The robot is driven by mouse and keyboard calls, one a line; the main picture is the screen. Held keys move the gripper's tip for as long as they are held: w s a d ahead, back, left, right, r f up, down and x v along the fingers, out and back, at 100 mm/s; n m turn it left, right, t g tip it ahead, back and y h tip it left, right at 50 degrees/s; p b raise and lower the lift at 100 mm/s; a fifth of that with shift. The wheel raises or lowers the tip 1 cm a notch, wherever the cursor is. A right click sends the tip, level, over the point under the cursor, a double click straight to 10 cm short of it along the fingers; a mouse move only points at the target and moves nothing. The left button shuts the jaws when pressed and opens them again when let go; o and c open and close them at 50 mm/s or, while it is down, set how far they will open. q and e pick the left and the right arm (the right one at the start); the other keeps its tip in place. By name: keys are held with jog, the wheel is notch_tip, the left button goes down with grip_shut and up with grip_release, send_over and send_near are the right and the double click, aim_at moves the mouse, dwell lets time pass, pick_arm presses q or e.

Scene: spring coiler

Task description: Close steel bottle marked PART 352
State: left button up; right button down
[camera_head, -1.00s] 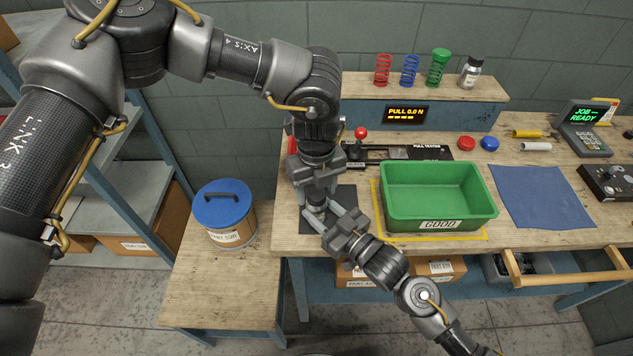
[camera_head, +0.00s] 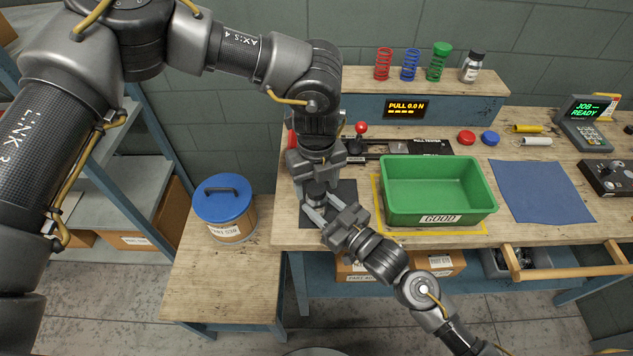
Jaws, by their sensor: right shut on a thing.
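My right gripper (camera_head: 313,213) reaches in from the lower right, low over the dark mat (camera_head: 346,192) at the bench's left end. It is shut on a small grey steel bottle (camera_head: 316,196), mostly hidden by the fingers; no marking on it can be read. My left gripper (camera_head: 317,182) points straight down from above, right over the top of the bottle. Its fingers and the bottle's top overlap in view, so I cannot tell whether it grips a lid.
The green GOOD bin (camera_head: 438,221) stands just right of the grippers. A blue-lidded tub (camera_head: 224,205) is on the low side table. Springs and a dark-capped bottle (camera_head: 472,68) stand on the back ledge. The blue cloth (camera_head: 541,193) lies clear at right.

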pick_arm(q)
jog(key=shift+r, duration=0.1)
notch_tip(320, 180, up, 12)
dwell(0.6)
pick_arm(e)
jog(key=c, duration=0.7)
grip_release()
jog(key=shift+s+d, duration=0.1)
jog(key=shift+s+d+f, duration=0.1)
jog(key=shift+s+d, duration=0.15)
jog(key=b+v, duration=0.2)
jog(key=v, duration=0.6)
jog(key=shift+s+d, duration=0.2)
jog(key=shift+s, duration=0.1)
pick_arm(q)
jog(key=shift+f, duration=1.2)
pick_arm(e)
jog(key=shift+s+d, duration=0.4)
jog(key=shift+s, duration=0.05)
